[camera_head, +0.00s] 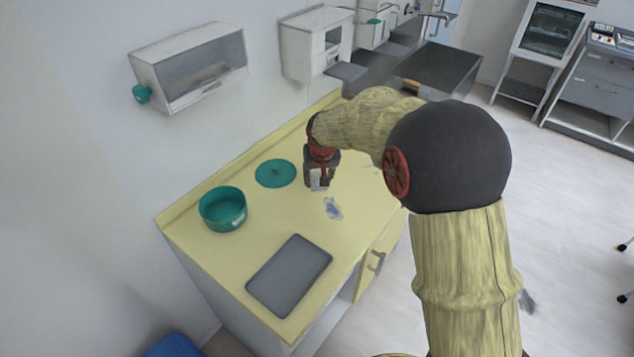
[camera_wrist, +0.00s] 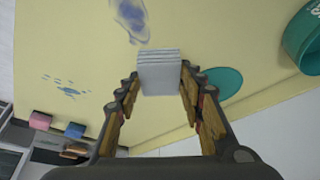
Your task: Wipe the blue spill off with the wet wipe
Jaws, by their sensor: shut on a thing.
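My gripper (camera_head: 319,182) is shut on a white folded wipe (camera_wrist: 159,76), which shows between the fingertips (camera_wrist: 161,78) in the wrist view. In the head view the gripper points down over the yellow counter. A blue-grey smear (camera_head: 333,208) lies on the counter just in front of the gripper; it also shows at the top of the wrist view (camera_wrist: 131,16). A second, fainter blue splatter (camera_wrist: 66,89) shows to the left in the wrist view. I cannot tell whether the wipe touches the counter.
A teal lid (camera_head: 275,173) and a teal bowl (camera_head: 222,196) are left of the gripper. A dark grey tray (camera_head: 290,275) lies at the near end of the counter (camera_head: 235,262). A wall rises behind. A sink basin (camera_head: 445,68) is beyond the far end.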

